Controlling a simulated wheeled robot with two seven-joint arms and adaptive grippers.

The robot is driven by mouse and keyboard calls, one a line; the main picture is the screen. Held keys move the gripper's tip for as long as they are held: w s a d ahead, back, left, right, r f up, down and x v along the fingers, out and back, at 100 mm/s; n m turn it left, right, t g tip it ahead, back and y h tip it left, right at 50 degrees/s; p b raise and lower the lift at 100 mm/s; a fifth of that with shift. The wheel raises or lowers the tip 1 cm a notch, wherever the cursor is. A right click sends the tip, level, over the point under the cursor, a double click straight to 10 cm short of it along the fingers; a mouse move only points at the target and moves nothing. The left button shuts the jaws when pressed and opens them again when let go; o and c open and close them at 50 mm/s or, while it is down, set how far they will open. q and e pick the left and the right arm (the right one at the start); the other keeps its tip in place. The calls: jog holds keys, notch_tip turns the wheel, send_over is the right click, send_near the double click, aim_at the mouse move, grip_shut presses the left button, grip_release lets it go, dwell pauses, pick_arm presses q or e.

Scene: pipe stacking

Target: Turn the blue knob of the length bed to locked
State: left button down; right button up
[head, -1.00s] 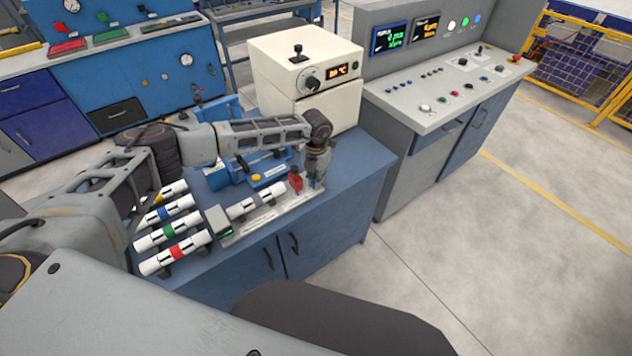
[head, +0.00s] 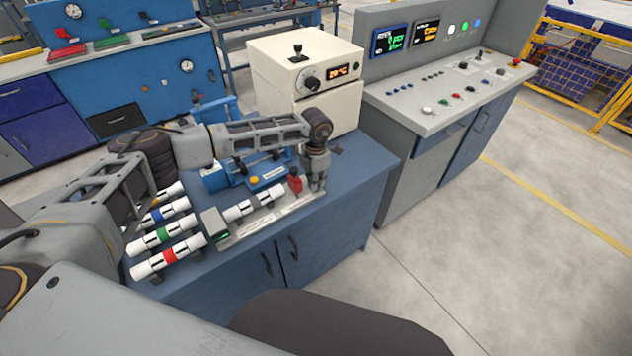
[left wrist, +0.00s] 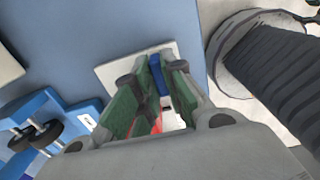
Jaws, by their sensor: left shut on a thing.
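The length bed (head: 272,222) is a pale plate on the blue bench, with a small green display at its left end. A white pipe with a grey band (head: 252,204) lies along it, and a red part (head: 295,182) stands near its right end. My left gripper (head: 318,186) points down at that right end and hides the blue knob in the head view. In the left wrist view the blue knob (left wrist: 155,76) shows between the green-padded fingers of the left gripper (left wrist: 160,82), which are shut on it. The knob's lock marking cannot be read. My right gripper is not in view.
Several banded white pipes (head: 166,233) lie on supports left of the bed. A blue device with a yellow button (head: 262,176) sits behind it, close to my left arm. A cream box with a dial (head: 318,82) stands at the back. The floor to the right is clear.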

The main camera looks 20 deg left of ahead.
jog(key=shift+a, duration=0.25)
pick_arm(q)
jog(key=c, duration=1.5)
grip_release()
jog(key=shift+c, duration=0.2)
jog(key=shift+o, duration=0.2)
jog(key=shift+r, duration=0.1)
notch_tip(320, 180, up, 12)
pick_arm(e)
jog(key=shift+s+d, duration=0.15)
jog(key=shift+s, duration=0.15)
